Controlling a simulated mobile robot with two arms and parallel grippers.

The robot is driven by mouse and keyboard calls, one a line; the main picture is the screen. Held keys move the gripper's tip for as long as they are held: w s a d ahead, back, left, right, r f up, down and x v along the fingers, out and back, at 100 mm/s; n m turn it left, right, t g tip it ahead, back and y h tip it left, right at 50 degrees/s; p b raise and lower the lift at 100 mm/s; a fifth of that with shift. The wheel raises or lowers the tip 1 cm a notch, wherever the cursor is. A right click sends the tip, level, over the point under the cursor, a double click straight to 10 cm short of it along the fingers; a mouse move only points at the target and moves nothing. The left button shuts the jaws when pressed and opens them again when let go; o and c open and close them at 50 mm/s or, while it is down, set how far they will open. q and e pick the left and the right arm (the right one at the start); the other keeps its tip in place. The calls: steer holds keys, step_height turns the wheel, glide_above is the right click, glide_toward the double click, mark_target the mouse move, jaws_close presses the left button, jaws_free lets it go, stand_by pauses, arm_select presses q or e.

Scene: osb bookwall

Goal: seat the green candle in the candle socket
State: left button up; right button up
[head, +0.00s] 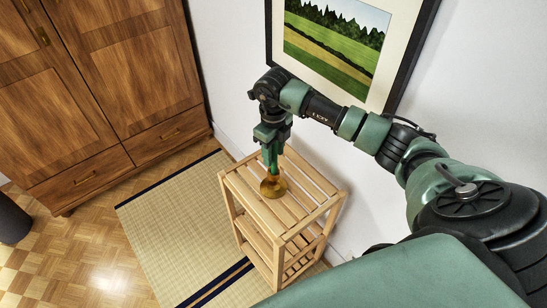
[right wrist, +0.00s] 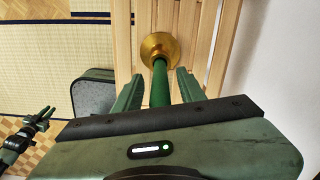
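The green candle (right wrist: 159,84) stands between the fingers of my right gripper (right wrist: 158,88) in the right wrist view. Gaps show on both sides of it, so the gripper is open around it. The candle's far end meets the brass candle socket (right wrist: 160,46); whether it is fully seated I cannot tell. In the head view the socket (head: 273,187) rests on the top of the wooden rack, and my right gripper (head: 271,160) points down just above it.
The slatted wooden rack (head: 304,206) stands by the white wall, under a framed landscape picture (head: 337,38). A wooden wardrobe (head: 92,85) is at the left. A straw mat (head: 176,220) lies on the parquet. The rack top around the socket is clear.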

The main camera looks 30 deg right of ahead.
step_height(320, 180, up, 10)
steer(key=shift+f+b, duration=0.1)
steer(key=shift+b, duration=1.05)
